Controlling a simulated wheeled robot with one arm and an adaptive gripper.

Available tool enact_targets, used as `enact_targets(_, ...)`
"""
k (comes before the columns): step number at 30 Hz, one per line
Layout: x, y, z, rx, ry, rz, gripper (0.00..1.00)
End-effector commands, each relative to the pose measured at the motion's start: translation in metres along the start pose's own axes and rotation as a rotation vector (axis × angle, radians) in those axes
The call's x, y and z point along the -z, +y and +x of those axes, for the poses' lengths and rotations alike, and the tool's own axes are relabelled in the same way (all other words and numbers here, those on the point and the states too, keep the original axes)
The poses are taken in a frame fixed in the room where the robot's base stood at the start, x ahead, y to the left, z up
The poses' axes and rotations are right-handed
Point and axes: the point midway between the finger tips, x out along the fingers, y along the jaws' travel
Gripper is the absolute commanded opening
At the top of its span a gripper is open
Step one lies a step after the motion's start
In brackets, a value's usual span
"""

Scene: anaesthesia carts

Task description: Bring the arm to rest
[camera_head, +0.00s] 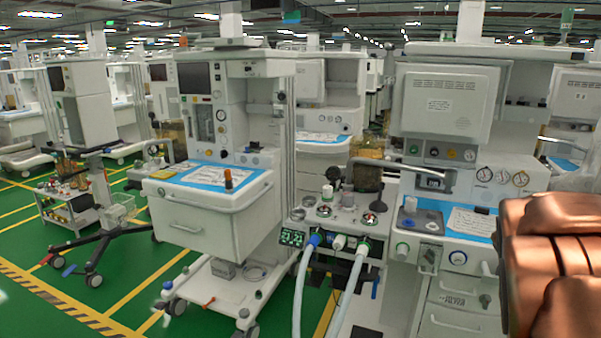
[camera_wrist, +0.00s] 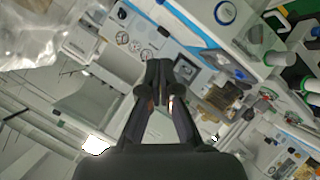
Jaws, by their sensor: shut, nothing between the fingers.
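My gripper (camera_wrist: 158,68) shows in the wrist view, its two dark fingers together at the middle with nothing between them. Behind the fingers, the wrist view looks at a tilted anaesthesia cart with gauges (camera_wrist: 122,38) and a blue-edged top. In the head view, a copper-coloured part of my arm fills the lower right corner. My gripper's fingers do not show there. The arm part hides some of the right side of the right-hand cart (camera_head: 450,225).
A white cart with a drawer (camera_head: 205,220) stands left of centre. Two pale hoses (camera_head: 352,285) hang between the carts. A wheeled stand (camera_head: 98,190) is at the left. Green floor with yellow lines (camera_head: 120,285) is open at the lower left.

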Motion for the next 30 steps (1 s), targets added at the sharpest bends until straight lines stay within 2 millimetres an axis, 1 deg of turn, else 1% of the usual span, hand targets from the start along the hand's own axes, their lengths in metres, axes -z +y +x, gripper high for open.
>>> enact_targets(1, 0.005, 0.0, -0.023, 0.018, -0.045, 0.029, 0.0)
enact_targets(5, -0.016, -0.019, -0.07, 0.08, -0.197, 0.096, 0.0)
enact_targets(6, -0.022, -0.027, -0.086, 0.105, -0.244, 0.114, 0.0)
enact_targets(8, -0.033, -0.04, -0.111, 0.148, -0.314, 0.136, 0.0)
enact_targets(9, -0.04, -0.049, -0.128, 0.179, -0.365, 0.147, 0.0)
enact_targets(11, -0.049, -0.063, -0.156, 0.229, -0.434, 0.16, 0.0)
enact_targets(12, -0.056, -0.073, -0.176, 0.266, -0.482, 0.166, 0.0)
enact_targets(14, -0.068, -0.089, -0.207, 0.325, -0.557, 0.168, 0.0)
enact_targets(15, -0.074, -0.099, -0.228, 0.365, -0.605, 0.167, 0.0)
enact_targets(17, -0.084, -0.112, -0.261, 0.426, -0.674, 0.159, 0.0)
enact_targets(18, -0.09, -0.12, -0.283, 0.467, -0.72, 0.15, 0.0)
enact_targets(20, -0.1, -0.13, -0.315, 0.525, -0.786, 0.132, 0.0)
enact_targets(21, -0.106, -0.136, -0.335, 0.559, -0.824, 0.118, 0.0)
enact_targets(24, -0.12, -0.146, -0.378, 0.637, -0.91, 0.081, 0.0)
enact_targets(27, -0.129, -0.151, -0.407, 0.688, -0.966, 0.051, 0.0)
enact_targets(30, -0.134, -0.153, -0.422, 0.715, -0.995, 0.034, 0.0)
